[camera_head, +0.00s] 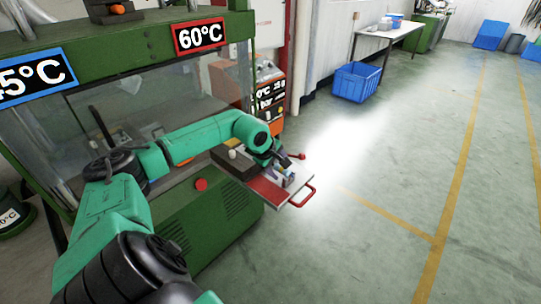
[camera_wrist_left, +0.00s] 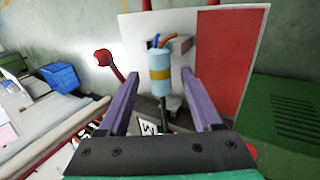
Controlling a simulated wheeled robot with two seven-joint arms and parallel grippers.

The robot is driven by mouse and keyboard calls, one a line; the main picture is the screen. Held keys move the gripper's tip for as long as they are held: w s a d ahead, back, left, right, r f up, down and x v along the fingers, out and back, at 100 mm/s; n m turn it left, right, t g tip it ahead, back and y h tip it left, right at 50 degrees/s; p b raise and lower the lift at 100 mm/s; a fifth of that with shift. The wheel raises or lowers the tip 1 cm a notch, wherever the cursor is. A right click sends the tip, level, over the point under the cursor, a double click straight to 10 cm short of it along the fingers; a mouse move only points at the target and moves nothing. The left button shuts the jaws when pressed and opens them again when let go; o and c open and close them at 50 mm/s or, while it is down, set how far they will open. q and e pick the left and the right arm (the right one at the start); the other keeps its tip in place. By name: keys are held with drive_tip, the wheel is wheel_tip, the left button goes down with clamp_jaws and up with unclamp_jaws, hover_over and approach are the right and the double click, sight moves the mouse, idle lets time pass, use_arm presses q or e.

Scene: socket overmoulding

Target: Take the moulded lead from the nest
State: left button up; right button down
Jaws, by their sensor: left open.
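The moulded lead (camera_wrist_left: 160,72) shows in the left wrist view as a light blue cylinder with a yellow band, with blue and orange wires at its upper end and a dark cable below. A grey block (camera_wrist_left: 181,46), perhaps part of the nest, is just behind it. They stand over a white and red plate (camera_wrist_left: 222,60). My left gripper (camera_wrist_left: 161,78) is open, its purple fingers on either side of the lead with gaps on both sides. Whether the lead is fully between the fingertips in depth is unclear. In the head view the left gripper (camera_head: 284,164) is over the plate and largely hides the nest.
The green machine (camera_head: 215,215) with clear panels stands left of the plate. A red handle (camera_head: 304,196) sticks out at the plate's front, and a red-knobbed lever (camera_head: 301,156) is behind. A blue crate (camera_head: 356,82) stands on the floor; the floor to the right is clear.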

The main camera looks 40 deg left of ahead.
use_arm(q)
drive_tip(key=shift+s+r, duration=0.1)
drive_tip(key=shift+s, duration=0.05)
drive_tip(key=c, duration=0.3)
clamp_jaws()
